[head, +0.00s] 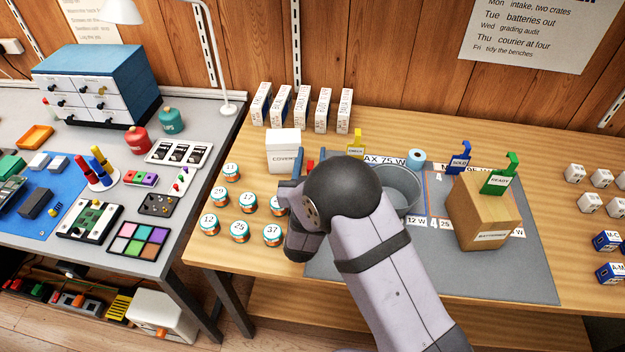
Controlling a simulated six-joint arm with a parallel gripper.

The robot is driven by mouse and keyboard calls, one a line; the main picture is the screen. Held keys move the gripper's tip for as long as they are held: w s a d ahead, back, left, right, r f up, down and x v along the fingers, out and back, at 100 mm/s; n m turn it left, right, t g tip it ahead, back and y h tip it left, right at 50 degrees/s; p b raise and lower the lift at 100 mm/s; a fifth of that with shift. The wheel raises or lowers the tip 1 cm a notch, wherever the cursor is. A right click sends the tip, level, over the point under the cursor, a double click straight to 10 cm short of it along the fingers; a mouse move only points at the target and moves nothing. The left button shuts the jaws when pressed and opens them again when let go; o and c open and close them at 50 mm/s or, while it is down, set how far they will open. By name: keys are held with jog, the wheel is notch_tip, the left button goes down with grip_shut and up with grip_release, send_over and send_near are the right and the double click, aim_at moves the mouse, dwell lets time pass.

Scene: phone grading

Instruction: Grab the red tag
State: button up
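A small red piece (310,167) shows just above my wrist, beside the white box, mostly hidden by my arm. It may be the red tag, but I cannot read it. The tags I see clearly are a yellow one (355,149), a blue "SOLD" one (460,160) and a green "READY" one (499,181). My arm crosses the front middle of the wooden bench.
A grey bucket (405,186) stands right behind my arm on the grey mat (345,265). A cardboard box (480,219) is to its right. Several numbered tins (239,231) stand left of my wrist. A white box (284,152) and upright cartons (302,104) are behind.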

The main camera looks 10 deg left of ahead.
jog(key=shift+w, duration=0.6)
jog(key=shift+c, duration=0.6)
grip_shut()
jog(key=shift+r, duration=0.15)
